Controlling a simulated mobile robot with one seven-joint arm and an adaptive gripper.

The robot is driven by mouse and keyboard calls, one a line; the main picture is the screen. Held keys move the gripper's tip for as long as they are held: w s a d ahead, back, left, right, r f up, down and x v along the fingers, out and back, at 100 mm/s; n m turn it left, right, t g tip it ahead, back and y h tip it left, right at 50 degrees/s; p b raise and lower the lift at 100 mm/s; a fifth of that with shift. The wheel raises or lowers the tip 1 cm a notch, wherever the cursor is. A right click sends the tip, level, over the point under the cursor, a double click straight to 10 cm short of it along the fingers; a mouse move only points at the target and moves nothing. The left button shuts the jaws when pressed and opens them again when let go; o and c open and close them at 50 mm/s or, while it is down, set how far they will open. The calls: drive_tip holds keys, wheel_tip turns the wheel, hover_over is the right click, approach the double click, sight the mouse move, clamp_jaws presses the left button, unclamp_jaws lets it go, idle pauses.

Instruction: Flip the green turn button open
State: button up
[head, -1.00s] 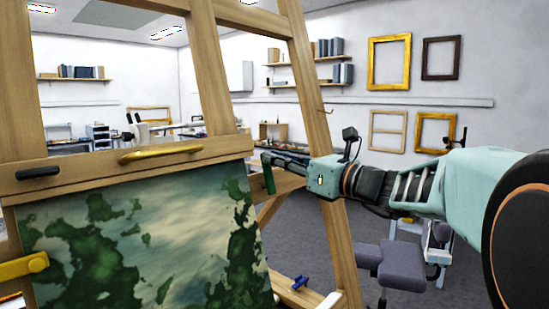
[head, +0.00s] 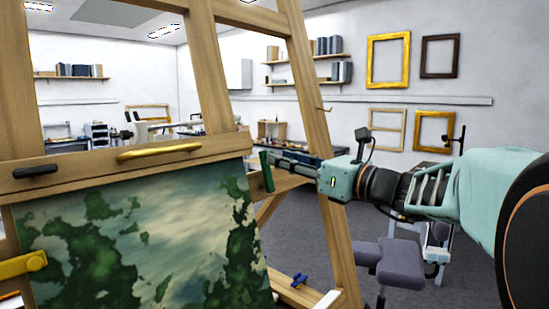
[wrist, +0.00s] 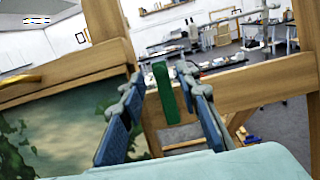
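The green turn button (head: 267,172) is a narrow bar standing nearly upright at the right edge of the painted panel (head: 150,235) on the easel. In the wrist view the green turn button (wrist: 165,90) shows in the gap between my two blue-padded fingers, a little nearer the right one. My gripper (head: 278,160) comes in from the right in the head view, its fingers pointing left at the button. My gripper (wrist: 160,80) is open. I cannot tell whether a finger touches the button; no grip on it shows.
A yellow turn button (head: 24,264) is at the panel's left, a black one (head: 37,171) and a gold bar (head: 160,152) on the crossbar above. A blue piece (head: 300,280) is low on the easel. The easel's right leg (head: 322,135) stands close to my gripper.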

drive_tip(key=v, duration=0.9)
drive_tip(key=shift+s+d+f, duration=0.1)
drive_tip(key=shift+s, duration=0.05)
